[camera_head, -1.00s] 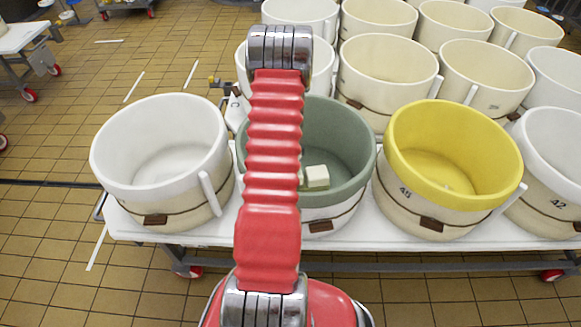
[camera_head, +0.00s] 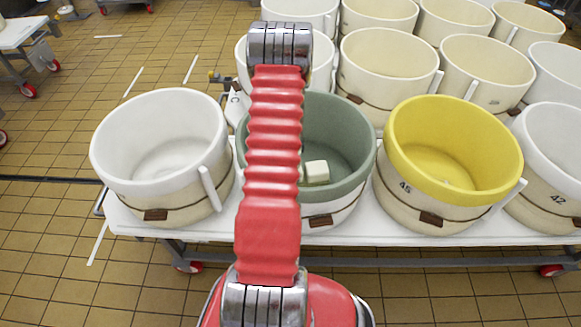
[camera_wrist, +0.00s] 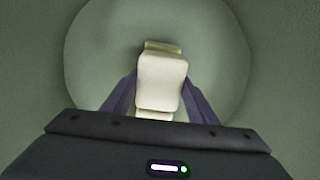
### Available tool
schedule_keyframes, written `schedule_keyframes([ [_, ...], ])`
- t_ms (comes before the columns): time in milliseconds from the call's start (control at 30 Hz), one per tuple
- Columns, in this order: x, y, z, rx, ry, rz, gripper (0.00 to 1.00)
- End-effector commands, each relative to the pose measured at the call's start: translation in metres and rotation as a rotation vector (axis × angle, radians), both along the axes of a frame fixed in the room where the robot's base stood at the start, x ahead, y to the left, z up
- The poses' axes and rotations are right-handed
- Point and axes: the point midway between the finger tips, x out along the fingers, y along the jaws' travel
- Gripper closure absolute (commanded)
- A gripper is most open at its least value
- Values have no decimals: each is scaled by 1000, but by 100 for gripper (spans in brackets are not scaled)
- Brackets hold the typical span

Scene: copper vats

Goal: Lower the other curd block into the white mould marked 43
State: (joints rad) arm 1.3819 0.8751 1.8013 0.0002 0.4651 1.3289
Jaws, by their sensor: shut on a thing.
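My gripper (camera_wrist: 160,88) is shut on a pale cream curd block (camera_wrist: 162,76) between its purple fingers in the wrist view. The block is over or inside the round green mould (camera_wrist: 95,70). Another pale piece shows at the block's far edge; I cannot tell whether it is separate. In the head view my red arm hides the gripper. A cream block (camera_head: 317,171) shows inside the green mould (camera_head: 345,130); I cannot tell whether it is the held one. A white mould (camera_head: 160,195) stands at the left, empty, its number not visible.
A yellow-rimmed mould (camera_head: 455,189) marked 45 stands right of the green one, and a white mould (camera_head: 553,185) marked 42 farther right. Several cream moulds (camera_head: 378,70) stand behind. All are on a white wheeled table (camera_head: 380,232).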

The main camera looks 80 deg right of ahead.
Motion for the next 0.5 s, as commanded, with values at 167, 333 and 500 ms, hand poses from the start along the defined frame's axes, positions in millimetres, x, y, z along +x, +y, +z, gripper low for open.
schedule_keyframes([
  [167, 0, 0, -2, -1, 0, 0, 80],
  [333, 0, 0, -3, -1, 0, 0, 80],
  [500, 0, 0, -5, -1, 0, 0, 80],
])
